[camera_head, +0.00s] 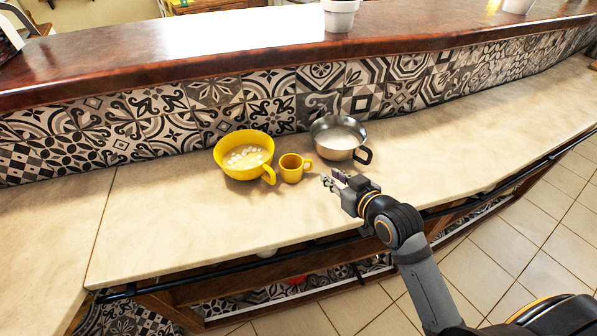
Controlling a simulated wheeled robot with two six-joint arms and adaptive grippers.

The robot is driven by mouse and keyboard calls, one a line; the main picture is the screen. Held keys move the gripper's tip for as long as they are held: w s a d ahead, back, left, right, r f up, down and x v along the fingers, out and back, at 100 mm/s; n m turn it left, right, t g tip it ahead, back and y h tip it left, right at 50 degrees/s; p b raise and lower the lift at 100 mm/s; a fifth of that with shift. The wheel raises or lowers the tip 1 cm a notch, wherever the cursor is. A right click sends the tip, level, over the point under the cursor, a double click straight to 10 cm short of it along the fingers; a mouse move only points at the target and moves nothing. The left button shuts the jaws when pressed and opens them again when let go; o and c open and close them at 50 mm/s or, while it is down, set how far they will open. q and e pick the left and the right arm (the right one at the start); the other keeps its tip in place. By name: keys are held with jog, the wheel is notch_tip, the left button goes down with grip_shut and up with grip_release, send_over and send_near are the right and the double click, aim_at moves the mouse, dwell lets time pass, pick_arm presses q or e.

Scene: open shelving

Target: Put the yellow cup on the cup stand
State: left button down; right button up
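A small yellow cup (291,170) stands upright on the beige counter, its handle toward the right. My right gripper (332,180) is just to the right of the cup, low over the counter and apart from it. Its two fingers point left toward the cup and look spread, with nothing between them. My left gripper is not in view. I see nothing that I can clearly make out as a cup stand.
A larger yellow pan (227,163) with white pieces inside stands left of the cup. A steel pot (334,153) with a black handle stands behind my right gripper. A raised wooden ledge (220,45) and patterned tile wall bound the back. The counter (190,220) is clear at left front.

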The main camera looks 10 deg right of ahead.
aim_at(312, 162)
jog(key=x, duration=0.3)
jog(key=shift+w+a, duration=0.3)
jog(key=shift+a, duration=0.05)
jog(key=shift+p+x, duration=0.4)
jog(key=shift+x, duration=2.35)
jog(key=shift+d+r, duration=0.2)
jog(key=shift+d, duration=0.05)
jog(key=shift+c, duration=0.5)
grip_shut()
